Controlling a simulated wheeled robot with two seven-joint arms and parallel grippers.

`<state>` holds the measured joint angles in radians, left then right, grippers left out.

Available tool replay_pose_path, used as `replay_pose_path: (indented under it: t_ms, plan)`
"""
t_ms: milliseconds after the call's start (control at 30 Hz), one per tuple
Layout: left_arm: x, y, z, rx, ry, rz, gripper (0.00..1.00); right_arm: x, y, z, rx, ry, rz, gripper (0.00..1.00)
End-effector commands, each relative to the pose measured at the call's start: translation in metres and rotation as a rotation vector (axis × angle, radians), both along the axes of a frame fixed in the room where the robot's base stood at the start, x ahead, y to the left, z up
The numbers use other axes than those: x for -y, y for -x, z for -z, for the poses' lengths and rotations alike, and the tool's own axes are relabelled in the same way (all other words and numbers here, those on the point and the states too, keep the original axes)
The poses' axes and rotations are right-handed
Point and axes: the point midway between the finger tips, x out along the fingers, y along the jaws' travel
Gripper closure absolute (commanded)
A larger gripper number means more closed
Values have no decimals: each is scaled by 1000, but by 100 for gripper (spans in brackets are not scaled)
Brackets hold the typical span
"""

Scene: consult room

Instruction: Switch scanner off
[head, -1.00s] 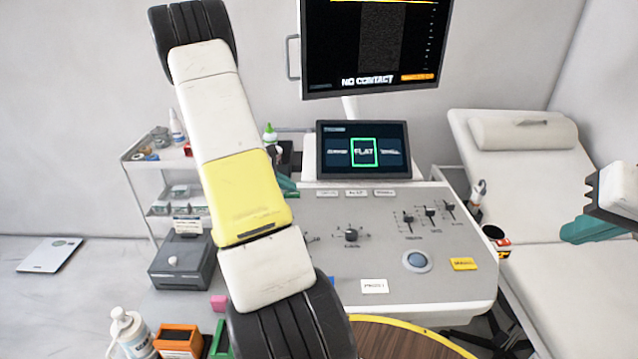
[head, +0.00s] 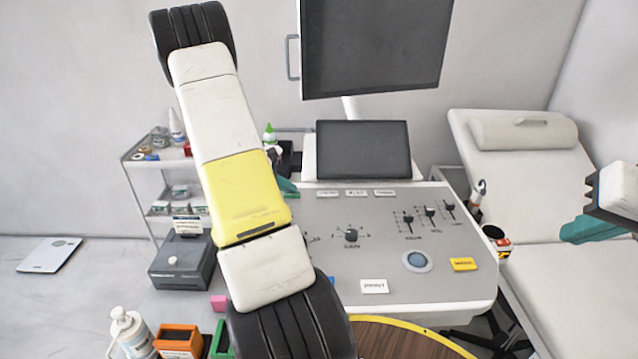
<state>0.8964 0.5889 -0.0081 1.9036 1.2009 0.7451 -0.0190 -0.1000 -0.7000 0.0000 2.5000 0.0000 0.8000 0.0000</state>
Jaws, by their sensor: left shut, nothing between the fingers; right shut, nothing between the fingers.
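The scanner's console (head: 385,285) stands in the middle of the head view. Its large monitor (head: 372,45) and its small touch screen (head: 363,150) are both dark grey and blank. The panel carries a knob (head: 351,235), several sliders (head: 430,212) and a round trackball (head: 417,261). My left arm crosses in front of the console's left part and hides it. My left gripper (head: 287,188) shows only as a teal bit beside that arm, at the console's upper left edge; what it touches is hidden. My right gripper (head: 580,229) is shut and empty over the couch.
A padded couch (head: 545,205) stands at the right. A white trolley (head: 140,170), a grey box (head: 180,265) and a flat scale (head: 50,255) are at the left. A pump bottle (head: 130,335) and an orange box (head: 178,340) stand at the bottom left.

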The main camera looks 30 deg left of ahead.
Motion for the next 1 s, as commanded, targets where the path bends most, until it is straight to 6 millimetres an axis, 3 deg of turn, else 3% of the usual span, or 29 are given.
replay_pose_path:
  t_ms: [400,767,1000]
  plan:
    - [-1,0,-16,0,-1,0,100,0,0,0,0,0,0,100]
    - [0,0,-19,0,-1,0,100,0,0,0,0,0,0,100]
    - [0,0,-41,1,-3,1,100,0,0,0,0,0,0,100]
